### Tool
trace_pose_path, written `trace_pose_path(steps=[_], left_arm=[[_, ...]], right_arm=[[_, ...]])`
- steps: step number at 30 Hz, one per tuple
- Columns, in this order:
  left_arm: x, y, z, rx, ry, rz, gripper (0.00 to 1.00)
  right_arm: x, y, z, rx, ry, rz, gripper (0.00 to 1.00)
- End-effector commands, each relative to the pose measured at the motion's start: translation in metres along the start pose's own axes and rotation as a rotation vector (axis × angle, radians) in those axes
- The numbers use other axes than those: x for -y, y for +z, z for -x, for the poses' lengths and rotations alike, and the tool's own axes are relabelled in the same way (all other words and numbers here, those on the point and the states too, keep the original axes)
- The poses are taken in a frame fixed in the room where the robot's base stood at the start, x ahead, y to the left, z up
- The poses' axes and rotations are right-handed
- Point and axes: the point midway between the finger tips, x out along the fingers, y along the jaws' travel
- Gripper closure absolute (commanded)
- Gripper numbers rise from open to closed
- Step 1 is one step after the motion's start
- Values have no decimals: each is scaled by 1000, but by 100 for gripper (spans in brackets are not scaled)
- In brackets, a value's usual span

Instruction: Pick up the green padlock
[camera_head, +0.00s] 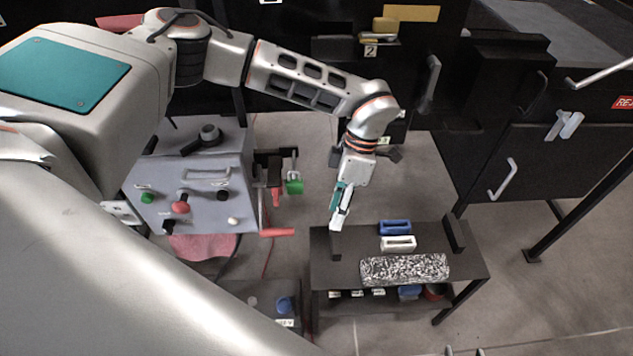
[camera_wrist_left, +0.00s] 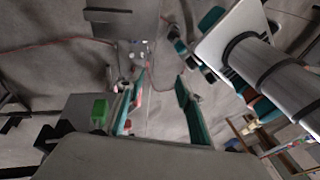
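The green padlock (camera_head: 295,187) hangs at the black bracket on the right side of the grey control box. It also shows in the left wrist view (camera_wrist_left: 99,110), left of the fingers. My left gripper (camera_head: 339,215) points down, to the right of the padlock and apart from it, near the left end of the black table. In the left wrist view its two teal fingers (camera_wrist_left: 160,108) stand apart with nothing between them, so it is open.
The grey control box (camera_head: 235,165) carries knobs and a red lever (camera_head: 277,233) just below the padlock. The black table (camera_head: 338,275) holds a blue block (camera_head: 395,227), a white block (camera_head: 398,243) and a speckled block (camera_head: 405,269). Black cabinets (camera_head: 540,165) stand at right.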

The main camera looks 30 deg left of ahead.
Motion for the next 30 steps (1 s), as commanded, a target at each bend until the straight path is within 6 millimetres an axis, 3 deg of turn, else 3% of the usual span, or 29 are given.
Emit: trace_pose_path(steps=[1,3,9,30], left_arm=[[-23,-20,18,-43,63,32,64],[-47,-44,35,-97,127,73,64],[-78,-80,60,-171,211,134,64],[-95,-93,-11,-174,214,138,64]], right_arm=[[-1,-2,1,-1,1,0,60],[-1,-4,1,-3,2,0,60],[-2,-5,2,-4,3,0,60],[-13,4,7,32,21,-1,60]])
